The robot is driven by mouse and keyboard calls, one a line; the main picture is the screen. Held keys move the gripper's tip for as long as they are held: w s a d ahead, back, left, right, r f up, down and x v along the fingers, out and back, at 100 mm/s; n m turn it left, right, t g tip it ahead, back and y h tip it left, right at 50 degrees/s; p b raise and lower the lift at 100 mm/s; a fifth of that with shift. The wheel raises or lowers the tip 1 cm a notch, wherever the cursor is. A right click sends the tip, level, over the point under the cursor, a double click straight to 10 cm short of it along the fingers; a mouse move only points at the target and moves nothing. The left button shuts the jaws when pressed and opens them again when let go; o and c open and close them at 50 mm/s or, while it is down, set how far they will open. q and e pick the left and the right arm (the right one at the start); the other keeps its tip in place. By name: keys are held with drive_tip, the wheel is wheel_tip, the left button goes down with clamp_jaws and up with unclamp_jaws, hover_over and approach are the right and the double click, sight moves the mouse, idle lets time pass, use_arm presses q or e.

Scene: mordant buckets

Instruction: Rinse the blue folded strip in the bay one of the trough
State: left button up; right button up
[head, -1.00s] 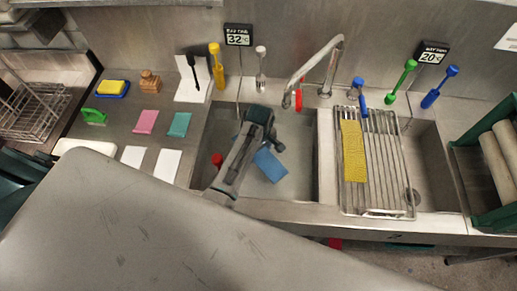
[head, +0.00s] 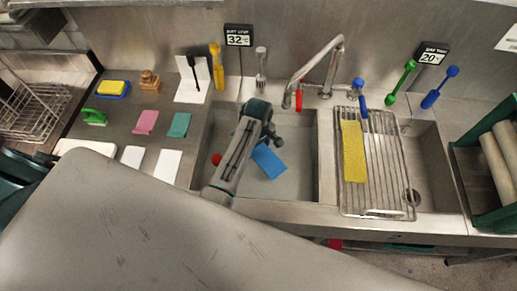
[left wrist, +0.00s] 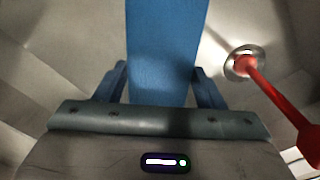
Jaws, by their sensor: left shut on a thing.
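The blue folded strip (head: 268,160) is in the left basin of the trough (head: 300,180), low inside it. My left gripper (head: 268,138) reaches into this basin and is shut on the strip. In the left wrist view the strip (left wrist: 167,50) runs straight out from between the two fingers of the gripper (left wrist: 167,88). How far the strip is from the basin floor is hard to tell. My right gripper is not in view.
A red-handled thing (left wrist: 285,105) stands by a round drain in the basin. The faucet (head: 318,65) arches over the basin's right side. A wire rack (head: 383,180) with a yellow strip (head: 353,150) covers part of the right basin. Pink (head: 145,122) and teal (head: 179,125) pieces lie on the left counter.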

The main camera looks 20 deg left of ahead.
sight(258, 150)
use_arm(q)
drive_tip(key=shift+r, duration=3.3)
idle(0.6)
wheel_tip(258, 150, up, 5)
idle(0.5)
drive_tip(key=shift+s+f, duration=0.1)
drive_tip(key=shift+s, duration=0.05)
